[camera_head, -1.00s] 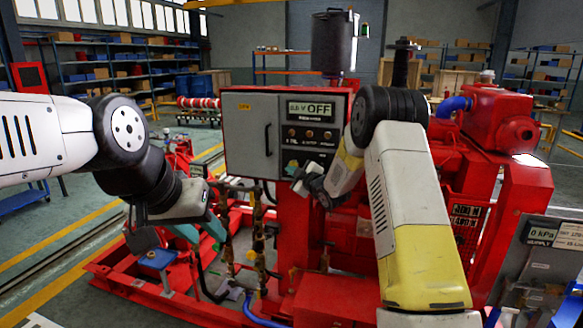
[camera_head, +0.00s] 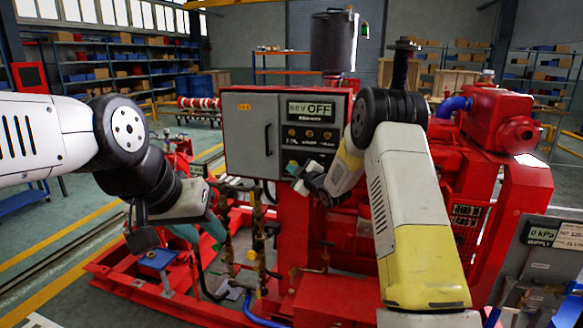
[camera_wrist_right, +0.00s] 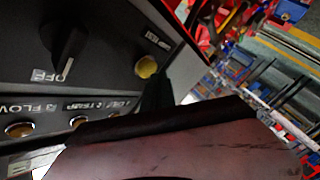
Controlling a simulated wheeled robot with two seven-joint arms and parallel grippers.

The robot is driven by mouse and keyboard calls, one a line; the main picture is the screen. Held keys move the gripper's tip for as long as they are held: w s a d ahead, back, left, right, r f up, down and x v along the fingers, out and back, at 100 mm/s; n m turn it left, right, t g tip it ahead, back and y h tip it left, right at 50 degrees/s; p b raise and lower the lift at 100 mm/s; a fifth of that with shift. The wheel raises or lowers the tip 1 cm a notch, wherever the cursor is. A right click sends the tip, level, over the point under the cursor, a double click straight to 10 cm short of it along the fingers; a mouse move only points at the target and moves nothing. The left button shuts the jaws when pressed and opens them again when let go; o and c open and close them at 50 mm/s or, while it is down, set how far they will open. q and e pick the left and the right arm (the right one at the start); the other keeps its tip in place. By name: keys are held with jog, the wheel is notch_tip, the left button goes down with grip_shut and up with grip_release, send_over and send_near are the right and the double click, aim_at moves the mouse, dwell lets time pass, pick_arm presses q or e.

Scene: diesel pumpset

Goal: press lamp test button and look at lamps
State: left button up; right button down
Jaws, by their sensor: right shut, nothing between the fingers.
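My right gripper (camera_head: 294,171) is shut and empty at the panel's lower left. Its dark tip is close to the button; contact is unclear. My left gripper (camera_head: 202,232) hangs open and empty left of the box.
The red engine (camera_head: 490,125) and its frame stand right of the box. Pipes and valves (camera_head: 258,235) rise below it, close to my left gripper. A grey gauge panel (camera_head: 540,255) is at the lower right. Open floor (camera_head: 60,245) lies to the left.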

jog(key=shift+w+d, duration=0.15)
jog(key=shift+w, duration=0.35)
dwell(0.7)
jog(key=shift+s, duration=0.1)
jog(key=shift+s+a, duration=0.25)
jog(key=shift+s, duration=0.45)
jog(key=shift+s, duration=0.1)
jog(key=s, duration=0.1)
jog(key=s+a, duration=0.1)
jog(key=s, duration=0.2)
jog(key=shift+s+a, duration=0.3)
dwell(0.5)
